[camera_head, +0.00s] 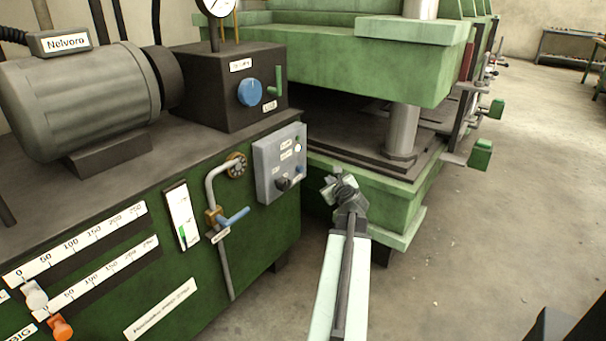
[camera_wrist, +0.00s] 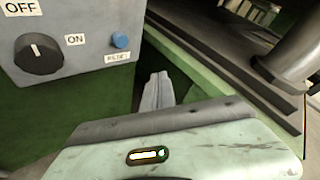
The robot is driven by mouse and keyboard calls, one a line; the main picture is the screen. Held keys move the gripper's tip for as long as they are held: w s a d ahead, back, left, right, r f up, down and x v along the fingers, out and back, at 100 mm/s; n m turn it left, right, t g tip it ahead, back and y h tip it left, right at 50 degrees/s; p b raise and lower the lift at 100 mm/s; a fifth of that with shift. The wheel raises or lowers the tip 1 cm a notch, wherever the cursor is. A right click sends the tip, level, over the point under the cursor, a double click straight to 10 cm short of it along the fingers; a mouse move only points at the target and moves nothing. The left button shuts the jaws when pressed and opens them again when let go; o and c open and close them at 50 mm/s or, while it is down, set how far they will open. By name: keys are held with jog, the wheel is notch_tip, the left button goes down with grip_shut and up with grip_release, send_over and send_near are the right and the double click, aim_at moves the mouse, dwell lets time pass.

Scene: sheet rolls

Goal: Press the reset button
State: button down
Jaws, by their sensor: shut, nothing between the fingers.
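The reset button is a small round blue button (camera_wrist: 121,40) above a label that appears to read RESET, on the right side of a grey control box (camera_wrist: 75,75). In the head view the button (camera_head: 299,169) shows at the box's right edge. My gripper (camera_head: 338,187) is shut and empty, to the right of the box and apart from it in the picture. In the wrist view my fingers (camera_wrist: 158,88) point away, below and right of the button. Their exact distance from it cannot be told.
A black OFF/ON knob (camera_wrist: 38,54) sits left of the button; the box (camera_head: 268,170) is on a green cabinet. A green press (camera_head: 385,200) stands behind and right of my gripper. A pipe with a blue-handled valve (camera_head: 233,216) is left of the box. Floor (camera_head: 450,270) at right is clear.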

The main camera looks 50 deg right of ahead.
jog(key=w, duration=0.8)
jog(key=shift+w, duration=0.4)
jog(key=shift+d, duration=0.1)
dwell(1.6)
jog(key=shift+w, duration=0.4)
jog(key=shift+w, duration=0.5)
dwell(0.5)
dwell(0.4)
jog(key=shift+s, duration=0.95)
jog(key=shift+s, duration=0.1)
jog(key=shift+s, duration=2.4)
